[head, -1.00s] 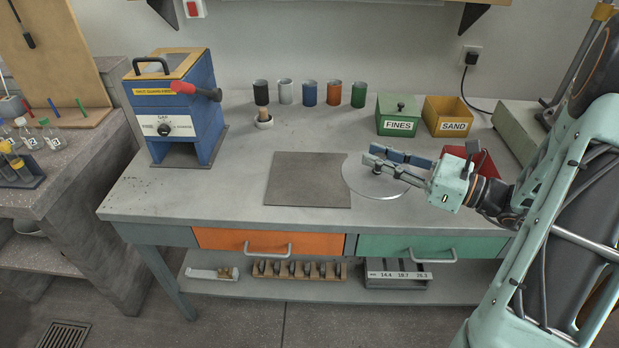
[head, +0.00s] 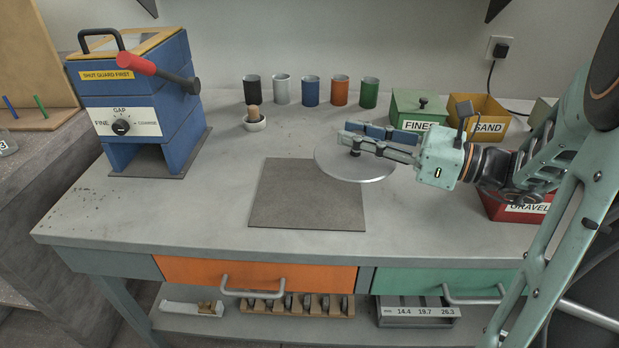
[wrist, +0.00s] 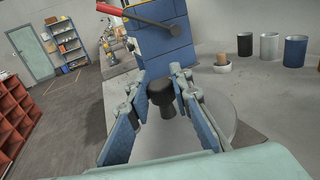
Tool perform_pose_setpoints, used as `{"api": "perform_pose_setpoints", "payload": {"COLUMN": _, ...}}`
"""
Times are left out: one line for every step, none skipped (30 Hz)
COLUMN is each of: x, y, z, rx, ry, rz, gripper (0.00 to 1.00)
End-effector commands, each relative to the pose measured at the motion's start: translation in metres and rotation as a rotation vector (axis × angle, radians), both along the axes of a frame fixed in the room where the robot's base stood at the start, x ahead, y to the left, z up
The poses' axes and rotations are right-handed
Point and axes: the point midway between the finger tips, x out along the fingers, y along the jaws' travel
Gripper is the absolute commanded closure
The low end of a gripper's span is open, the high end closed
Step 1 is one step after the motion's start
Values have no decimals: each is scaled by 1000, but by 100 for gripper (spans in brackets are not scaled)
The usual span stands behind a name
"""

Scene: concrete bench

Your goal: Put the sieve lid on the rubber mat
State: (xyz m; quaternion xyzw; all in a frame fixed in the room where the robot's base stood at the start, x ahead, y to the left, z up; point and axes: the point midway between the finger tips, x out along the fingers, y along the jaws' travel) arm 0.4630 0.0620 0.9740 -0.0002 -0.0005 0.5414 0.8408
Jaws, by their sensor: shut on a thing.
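The sieve lid (head: 345,169) is a flat, pale grey disc with a dark knob on top. My gripper (head: 362,140) is shut on the lid's knob, and the disc is held roughly level. In the head view the lid overlaps the upper right part of the rubber mat (head: 305,200), a flat grey-brown square on the bench. The gap between lid and mat is hard to judge. In the wrist view the dark knob (wrist: 161,92) sits between the blue finger pads, with the lid (wrist: 205,125) below it.
A blue machine (head: 145,100) with a red-handled lever stands at the left. A mortar with a pestle (head: 254,121) and several coloured cups (head: 311,90) stand behind the mat. The green FINES box (head: 418,108), the yellow SAND box (head: 480,112) and the red GRAVEL box (head: 515,207) are at the right.

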Motion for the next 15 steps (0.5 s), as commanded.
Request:
{"api": "perform_pose_setpoints", "payload": {"x": 5, "y": 13, "z": -10, "rx": 1, "ry": 0, "rz": 6, "gripper": 100}}
{"api": "perform_pose_setpoints", "payload": {"x": 9, "y": 19, "z": -13, "rx": 2, "ry": 0, "rz": 6, "gripper": 100}}
{"api": "perform_pose_setpoints", "payload": {"x": 13, "y": 29, "z": -18, "rx": 1, "ry": 0, "rz": 7, "gripper": 100}}
{"api": "perform_pose_setpoints", "payload": {"x": 17, "y": 35, "z": -21, "rx": 1, "ry": 0, "rz": 6, "gripper": 100}}
{"api": "perform_pose_setpoints", "payload": {"x": 21, "y": 41, "z": -25, "rx": 1, "ry": 0, "rz": 6, "gripper": 100}}
{"api": "perform_pose_setpoints", "payload": {"x": 25, "y": 48, "z": -31, "rx": 2, "ry": 2, "rz": 5, "gripper": 100}}
{"api": "perform_pose_setpoints", "payload": {"x": 27, "y": 51, "z": -38, "rx": 2, "ry": 4, "rz": 3, "gripper": 100}}
{"api": "perform_pose_setpoints", "payload": {"x": 29, "y": 55, "z": -43, "rx": 3, "ry": 3, "rz": 3, "gripper": 100}}
{"api": "perform_pose_setpoints", "payload": {"x": 32, "y": 59, "z": -48, "rx": 2, "ry": 2, "rz": 2, "gripper": 100}}
{"api": "perform_pose_setpoints", "payload": {"x": 33, "y": 62, "z": -52, "rx": 1, "ry": 3, "rz": 2, "gripper": 100}}
{"api": "perform_pose_setpoints", "payload": {"x": 35, "y": 64, "z": -55, "rx": 1, "ry": 3, "rz": 1, "gripper": 100}}
{"api": "perform_pose_setpoints", "payload": {"x": 37, "y": 67, "z": -58, "rx": 2, "ry": 1, "rz": 1, "gripper": 100}}
{"api": "perform_pose_setpoints", "payload": {"x": 38, "y": 68, "z": -60, "rx": 1, "ry": 0, "rz": 1, "gripper": 100}}
{"api": "perform_pose_setpoints", "payload": {"x": 38, "y": 70, "z": -61, "rx": 1, "ry": 0, "rz": 1, "gripper": 100}}
{"api": "perform_pose_setpoints", "payload": {"x": 39, "y": 71, "z": -62, "rx": 1, "ry": 0, "rz": 1, "gripper": 100}}
